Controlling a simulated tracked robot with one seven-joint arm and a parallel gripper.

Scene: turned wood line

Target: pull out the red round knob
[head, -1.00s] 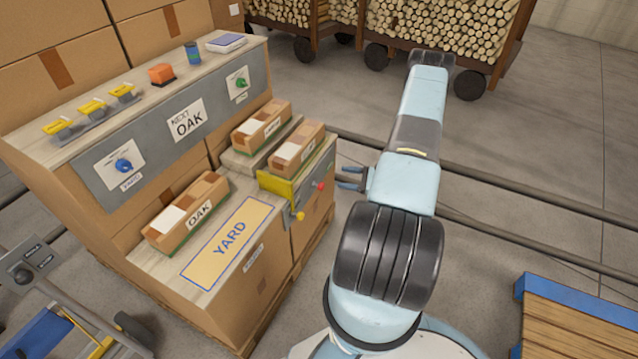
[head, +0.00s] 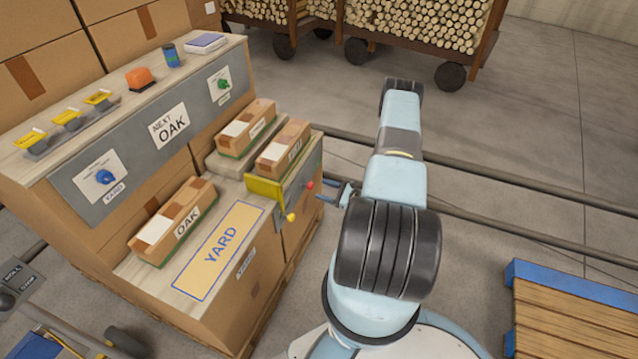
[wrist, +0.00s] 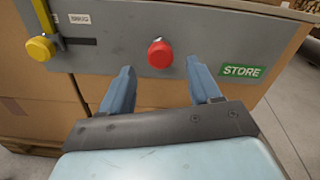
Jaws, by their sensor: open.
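The red round knob (wrist: 160,54) sticks out of a grey panel (wrist: 115,55) in the wrist view, above and between my fingertips. In the head view the knob (head: 310,185) is a small red dot on the side of the bench. My gripper (wrist: 160,75) is open, with one blue finger to each side below the knob. No finger appears to touch it. In the head view my gripper (head: 330,194) points left at the panel, just right of the knob.
A yellow knob (wrist: 41,48) on a lever by a slot sits left of the red knob. A green STORE label (wrist: 243,71) is to the right. Boxed blocks, including one marked OAK (head: 175,222), lie on the bench. A wooden pallet (head: 565,310) stands at lower right.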

